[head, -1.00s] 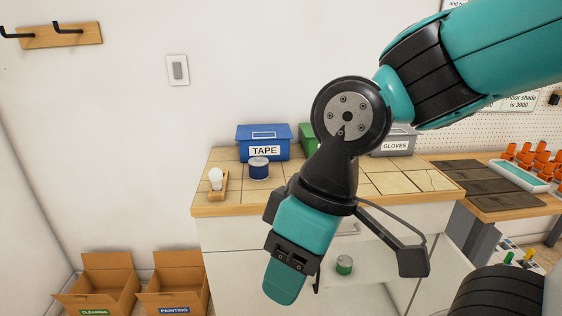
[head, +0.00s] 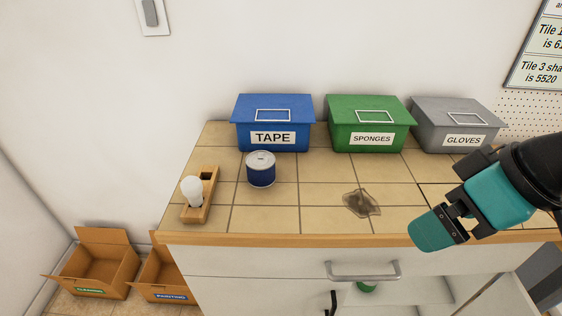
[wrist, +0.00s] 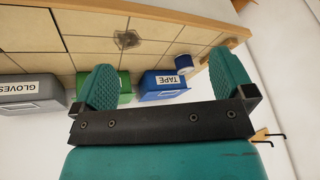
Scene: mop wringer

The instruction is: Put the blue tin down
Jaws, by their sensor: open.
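The blue tin (head: 261,170) with a pale lid stands upright on the tiled counter (head: 300,218), in front of the blue TAPE box. It also shows in the wrist view (wrist: 184,63), beside that box. My gripper (head: 432,236) is at the right in the head view, over the counter's front edge and well apart from the tin. In the wrist view its two teal fingers (wrist: 164,84) are spread wide with nothing between them.
Blue TAPE (head: 273,122), green SPONGES (head: 370,124) and grey GLOVES (head: 457,126) boxes line the wall. A bulb (head: 191,190) in a wooden holder stands left of the tin. A dark stain (head: 361,204) marks the tiles. Cardboard boxes (head: 98,265) are on the floor at left.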

